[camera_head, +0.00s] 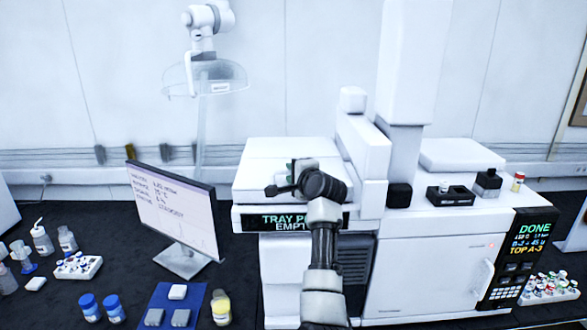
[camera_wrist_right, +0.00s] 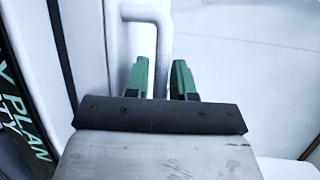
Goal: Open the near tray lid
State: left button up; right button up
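The near tray lid (camera_head: 262,160) is the flat white top of the left box of the instrument, and it looks shut. Under its front edge a dark display (camera_head: 262,222) reads "TRAY P..." and "EMPTY", partly covered by my right arm. My right gripper (camera_head: 288,178) is at the lid's front part. In the wrist view its two green fingers (camera_wrist_right: 162,80) stand apart, with a white bar handle (camera_wrist_right: 164,60) running down between their tips. A gap shows beside the bar, so the fingers do not look closed on it. My left gripper is not in view.
A monitor (camera_head: 175,215) stands left of the instrument. Vials, bottles and a blue mat (camera_head: 168,312) lie on the dark bench. The instrument's tall column (camera_head: 405,70) and white arm block (camera_head: 362,145) rise right of the lid. A lamp (camera_head: 205,75) hangs behind.

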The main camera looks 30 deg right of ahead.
jog(key=shift+w, duration=0.2)
grip_shut()
